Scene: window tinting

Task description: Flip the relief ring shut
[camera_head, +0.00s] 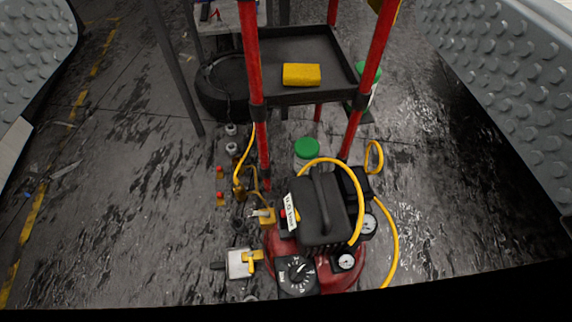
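A red air compressor (315,272) with a black motor cover (322,215) stands on the floor at the lower middle. Pressure gauges (346,262) and a black dial (297,275) sit on its front. I cannot tell for sure which part is the relief ring; small yellow fittings (264,216) show at the compressor's left side. A yellow loop (374,157), perhaps hose, shows behind its right side. My gripper (248,40) shows as two grey studded fingers at the left and right edges.
A red-legged cart with a black tray (232,76) stands behind the compressor, a yellow block (301,74) on it. A yellow hose (393,250) curves around the compressor. Small fittings (231,148) and a white-and-yellow piece (240,263) lie to its left. Floor farther left is mostly clear.

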